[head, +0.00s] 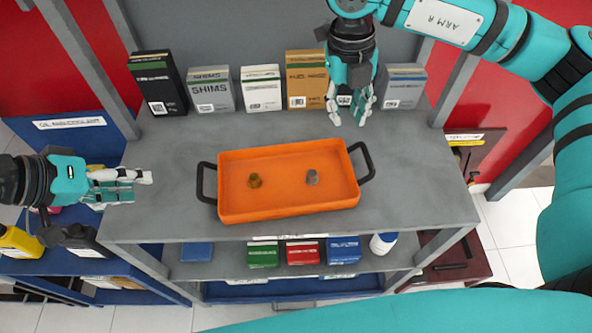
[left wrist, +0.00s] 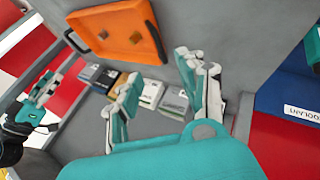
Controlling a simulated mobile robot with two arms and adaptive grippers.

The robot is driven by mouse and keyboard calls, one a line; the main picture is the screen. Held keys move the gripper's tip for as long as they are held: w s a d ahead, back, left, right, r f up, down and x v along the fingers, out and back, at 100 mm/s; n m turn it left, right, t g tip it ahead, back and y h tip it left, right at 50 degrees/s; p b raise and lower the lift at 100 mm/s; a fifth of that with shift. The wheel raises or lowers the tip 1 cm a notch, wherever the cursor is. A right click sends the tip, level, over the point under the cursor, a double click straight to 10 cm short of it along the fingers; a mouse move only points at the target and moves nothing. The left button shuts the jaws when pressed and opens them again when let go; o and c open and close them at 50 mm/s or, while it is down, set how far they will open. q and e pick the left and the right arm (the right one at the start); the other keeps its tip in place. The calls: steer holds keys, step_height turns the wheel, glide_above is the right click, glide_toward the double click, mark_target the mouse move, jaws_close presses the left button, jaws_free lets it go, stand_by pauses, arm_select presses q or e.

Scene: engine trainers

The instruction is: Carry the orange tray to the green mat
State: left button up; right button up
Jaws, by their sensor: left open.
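The orange tray (head: 285,205) sits on the grey shelf top, with a dark handle at each short end. A brass-coloured part (head: 255,181) and a grey metal part (head: 312,178) stand in it. The tray also shows in the left wrist view (left wrist: 122,18). My left gripper (head: 148,177) is open and empty, left of the tray and apart from its left handle (head: 201,182). My right gripper (head: 347,118) points down behind the tray, near the boxes; its fingers are spread and empty, apart from the right handle (head: 369,162). No green mat shows in either view.
A row of boxes, including a black box (head: 158,82) and a tan box (head: 307,80), stands along the back. Grey uprights flank the shelf. A lower shelf (head: 220,262) holds small boxes and a white bottle (head: 383,243). Bare surface lies around the tray.

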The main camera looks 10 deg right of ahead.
mark_target(198, 183)
arm_select(q)
steer(key=x, duration=1.6)
steer(key=shift+w+d+f, duration=0.1)
steer(key=shift+d+f, duration=0.05)
steer(key=shift+d, duration=0.15)
arm_select(e)
steer(key=shift+m+h, duration=0.4)
steer(key=shift+h, duration=0.3)
steer(key=d+x, duration=0.1)
steer(key=x, duration=0.4)
steer(key=d+x, duration=0.1)
steer(key=x, duration=0.5)
steer(key=w+d+x, duration=0.1)
steer(key=x, duration=0.4)
steer(key=shift+d+r, duration=0.15)
steer(key=shift+d, duration=0.05)
arm_select(q)
steer(key=c, duration=0.6)
arm_select(e)
jaws_close()
arm_select(q)
jaws_close()
arm_select(e)
steer(key=shift+r, duration=0.1)
